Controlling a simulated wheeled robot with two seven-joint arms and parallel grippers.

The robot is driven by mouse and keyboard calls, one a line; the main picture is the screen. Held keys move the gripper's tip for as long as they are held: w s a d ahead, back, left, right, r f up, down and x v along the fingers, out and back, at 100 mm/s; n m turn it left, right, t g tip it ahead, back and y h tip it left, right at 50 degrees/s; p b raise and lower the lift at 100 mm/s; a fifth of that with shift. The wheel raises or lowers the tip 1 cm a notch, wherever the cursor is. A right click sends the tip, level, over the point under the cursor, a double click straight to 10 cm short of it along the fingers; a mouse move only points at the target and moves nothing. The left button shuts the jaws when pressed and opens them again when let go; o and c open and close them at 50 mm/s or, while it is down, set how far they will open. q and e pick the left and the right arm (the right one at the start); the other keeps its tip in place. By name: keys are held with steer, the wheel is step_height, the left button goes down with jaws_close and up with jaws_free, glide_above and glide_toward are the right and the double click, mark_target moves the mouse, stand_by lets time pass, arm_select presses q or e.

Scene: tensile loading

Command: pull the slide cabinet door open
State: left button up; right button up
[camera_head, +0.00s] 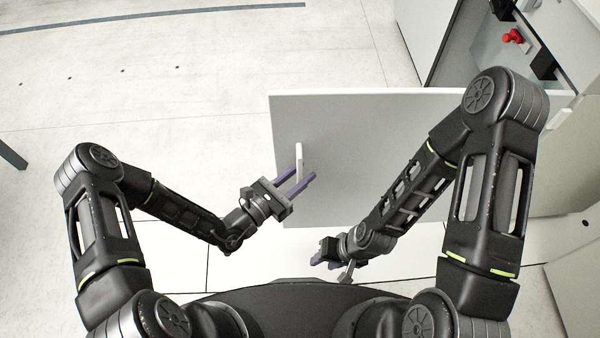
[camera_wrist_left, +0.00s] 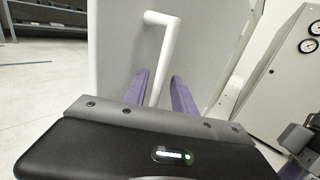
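The cabinet door (camera_head: 380,120) is a flat light-grey panel in the middle of the head view. It stands out to the left of the cabinet, whose inside shows at the upper right. Its white bar handle (camera_head: 299,152) is near the panel's left edge. The handle also shows in the left wrist view (camera_wrist_left: 168,48). My left gripper (camera_head: 305,174) is open, with its purple fingers apart and the handle's bar between them. A gap shows between bar and right finger in the wrist view. My right gripper (camera_head: 318,260) hangs low near my base, its fingers partly hidden.
The cabinet's interior (camera_head: 490,50) holds a red object (camera_head: 514,36). A white cabinet with round gauges (camera_wrist_left: 313,36) stands at the right in the wrist view. Pale open floor (camera_head: 130,100) lies on the left.

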arm_select(q)
steer(key=shift+a, duration=0.15)
steer(key=v, duration=0.7)
steer(key=shift+s+a, duration=0.2)
stand_by(0.5)
